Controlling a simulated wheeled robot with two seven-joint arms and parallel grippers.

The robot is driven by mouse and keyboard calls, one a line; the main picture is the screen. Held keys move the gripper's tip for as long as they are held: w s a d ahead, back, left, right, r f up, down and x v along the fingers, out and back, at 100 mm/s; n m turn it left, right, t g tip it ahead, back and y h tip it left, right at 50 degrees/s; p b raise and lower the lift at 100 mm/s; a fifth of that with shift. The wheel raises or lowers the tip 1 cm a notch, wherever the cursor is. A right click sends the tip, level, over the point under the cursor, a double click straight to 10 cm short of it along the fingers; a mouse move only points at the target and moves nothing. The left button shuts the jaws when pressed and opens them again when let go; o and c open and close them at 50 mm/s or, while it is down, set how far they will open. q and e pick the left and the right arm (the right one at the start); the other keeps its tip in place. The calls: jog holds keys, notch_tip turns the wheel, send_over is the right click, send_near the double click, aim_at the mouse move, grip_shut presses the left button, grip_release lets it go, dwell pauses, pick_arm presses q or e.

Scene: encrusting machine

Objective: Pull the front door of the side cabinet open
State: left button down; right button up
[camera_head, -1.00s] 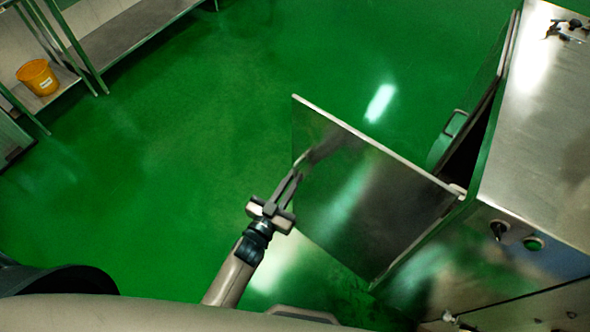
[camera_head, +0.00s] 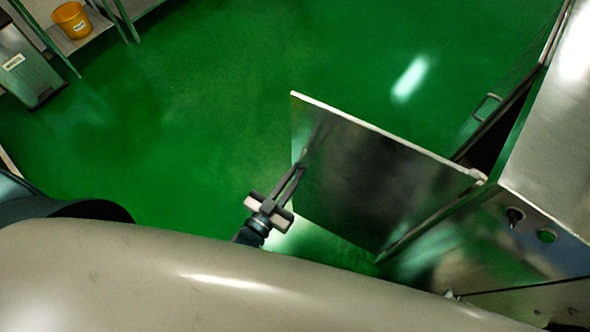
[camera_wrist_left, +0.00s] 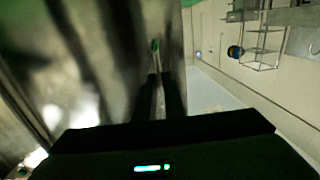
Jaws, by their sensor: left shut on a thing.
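The steel side cabinet (camera_head: 548,160) stands at the right in the head view. Its front door (camera_head: 375,185) is a flat metal panel, swung out and standing well open from the cabinet. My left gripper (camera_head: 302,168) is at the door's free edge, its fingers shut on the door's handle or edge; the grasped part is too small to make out. In the left wrist view the fingers (camera_wrist_left: 160,92) lie along the shiny door face (camera_wrist_left: 90,60), near its edge. My right gripper is out of view.
A second cabinet door with a handle (camera_head: 487,106) stands open at the far side. An orange bucket (camera_head: 72,21) sits on a shelf at the upper left, near a grey bin (camera_head: 25,65). The green floor (camera_head: 220,100) left of the door is clear.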

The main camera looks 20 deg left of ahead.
pick_arm(q)
jog(key=shift+s+d, duration=0.1)
jog(key=shift+d, duration=0.25)
jog(key=c, duration=1.8)
grip_release()
jog(key=shift+c, duration=0.2)
jog(key=shift+d+r, duration=0.1)
jog(key=shift+d, duration=0.05)
jog(key=shift+a, duration=0.25)
jog(key=b+v, duration=0.5)
jog(key=v, duration=1.2)
jog(key=shift+s, duration=0.15)
